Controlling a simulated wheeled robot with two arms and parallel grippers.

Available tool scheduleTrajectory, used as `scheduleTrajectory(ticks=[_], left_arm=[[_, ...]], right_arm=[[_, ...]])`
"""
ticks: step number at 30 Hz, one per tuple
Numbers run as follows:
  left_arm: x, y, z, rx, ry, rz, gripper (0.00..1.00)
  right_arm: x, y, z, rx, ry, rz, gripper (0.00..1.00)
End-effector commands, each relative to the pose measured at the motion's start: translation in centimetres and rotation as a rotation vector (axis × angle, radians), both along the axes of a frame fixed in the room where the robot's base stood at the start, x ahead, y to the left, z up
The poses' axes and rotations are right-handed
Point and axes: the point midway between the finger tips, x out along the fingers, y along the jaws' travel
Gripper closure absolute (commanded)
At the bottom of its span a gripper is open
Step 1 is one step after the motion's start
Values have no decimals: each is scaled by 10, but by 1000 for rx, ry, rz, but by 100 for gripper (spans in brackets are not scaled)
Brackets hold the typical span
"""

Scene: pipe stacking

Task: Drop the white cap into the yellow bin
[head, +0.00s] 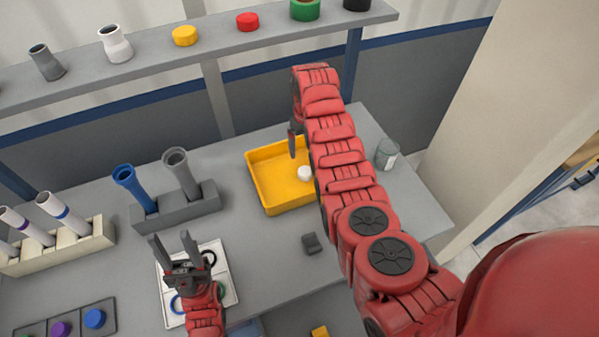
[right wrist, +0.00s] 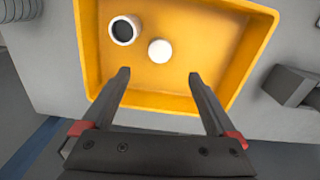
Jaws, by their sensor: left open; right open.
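The yellow bin (head: 262,193) sits on the grey table, partly hidden by my right arm. The round white cap (head: 305,173) lies on its floor; it also shows in the right wrist view (right wrist: 161,50). My right gripper (head: 293,146) is over the bin, open and empty. In the right wrist view its fingers (right wrist: 158,76) are apart, with the cap beyond their tips. My left gripper (head: 172,238) is open and empty above a white tray at the front left.
A white ring-shaped piece with a dark opening (right wrist: 124,30) appears inside the bin beside the cap. A clear jar (head: 387,154) stands right of my right arm. A grey rack (head: 177,211) holds blue and grey pipes. A shelf (head: 215,44) with fittings runs along the back.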

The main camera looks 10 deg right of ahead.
Motion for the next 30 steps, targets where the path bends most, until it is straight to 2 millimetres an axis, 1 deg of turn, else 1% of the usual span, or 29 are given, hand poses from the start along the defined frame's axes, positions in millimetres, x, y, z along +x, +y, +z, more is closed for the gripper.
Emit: scheduleTrajectory(ticks=[2,3,9,12,15,21,30], left_arm=[[0,0,-9,0,0,0,50],[0,0,-14,0,0,0,50],[0,0,-23,0,-1,0,50],[0,0,-15,0,-1,0,50],[0,0,-14,0,0,0,50],[0,0,-18,0,0,0,50],[0,0,-19,0,-1,0,50]], right_arm=[[1,0,10,-1,-8,0,7],[1,0,20,0,-6,0,7],[1,0,64,0,-6,-1,7],[0,1,86,-2,0,1,7],[0,1,100,0,0,0,7],[0,0,118,0,1,-1,7],[-1,0,122,-1,3,-1,7]])
